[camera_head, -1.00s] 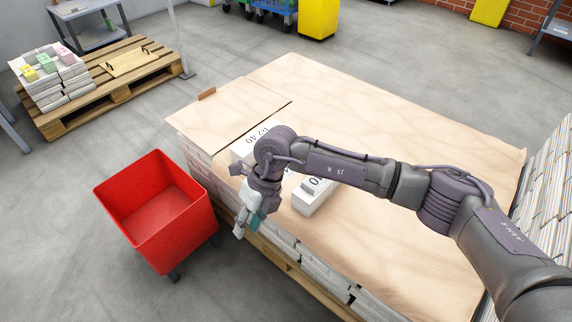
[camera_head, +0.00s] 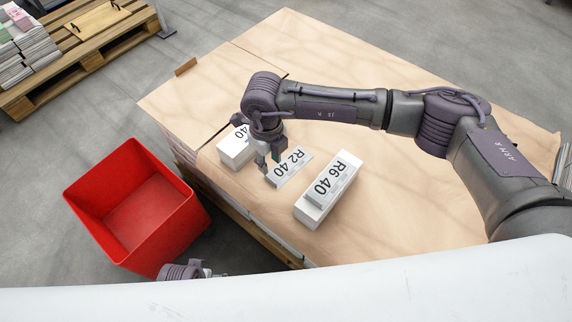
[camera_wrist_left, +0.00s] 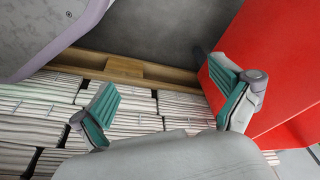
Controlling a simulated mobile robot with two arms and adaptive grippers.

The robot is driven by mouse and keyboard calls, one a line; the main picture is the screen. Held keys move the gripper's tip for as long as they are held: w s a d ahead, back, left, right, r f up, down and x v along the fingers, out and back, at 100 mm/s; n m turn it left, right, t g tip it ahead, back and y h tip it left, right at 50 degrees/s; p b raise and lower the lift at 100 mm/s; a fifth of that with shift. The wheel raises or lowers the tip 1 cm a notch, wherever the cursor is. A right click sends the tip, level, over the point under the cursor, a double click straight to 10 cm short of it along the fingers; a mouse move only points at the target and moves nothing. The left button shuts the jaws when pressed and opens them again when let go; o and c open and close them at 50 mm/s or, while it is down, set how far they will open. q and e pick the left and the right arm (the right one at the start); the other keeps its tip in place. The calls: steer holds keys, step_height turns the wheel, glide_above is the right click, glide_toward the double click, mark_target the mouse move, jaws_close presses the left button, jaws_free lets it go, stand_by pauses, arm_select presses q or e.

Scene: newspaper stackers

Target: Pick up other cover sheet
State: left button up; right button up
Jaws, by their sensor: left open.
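A white sheet marked "R2 40" (camera_head: 291,167) is between two white stacks on the pale wood-grained surface (camera_head: 390,185). The right stack (camera_head: 314,214) carries a label "R6 40" (camera_head: 330,180). The left stack (camera_head: 236,155) shows "40", partly hidden by my right gripper. My right gripper (camera_head: 271,158) points down at the left end of the "R2 40" sheet; whether its fingers grip the sheet is unclear. My left gripper (camera_wrist_left: 165,105) is open and empty in the left wrist view, above newspaper bundles (camera_wrist_left: 130,125). In the head view it is mostly hidden by my white body.
A red bin (camera_head: 125,205) stands left of the stacked load, and its wall (camera_wrist_left: 262,70) is close to my left gripper. A wooden pallet (camera_head: 85,55) with paper stacks (camera_head: 30,50) is at the upper left. Grey floor lies between.

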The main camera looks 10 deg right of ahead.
mark_target(270, 178)
step_height(270, 178, down, 3)
steer(key=shift+w+f, duration=0.1)
step_height(270, 178, down, 4)
steer(key=shift+w+a+f+b, duration=0.15)
steer(key=shift+f+b, duration=0.1)
steer(key=shift+b, duration=0.2)
steer(key=shift+f, duration=0.55)
arm_select(q)
steer(key=r, duration=0.2)
steer(key=w+r, duration=0.1)
steer(key=r, duration=0.1)
steer(key=shift+w, duration=0.15)
arm_select(e)
jaws_close()
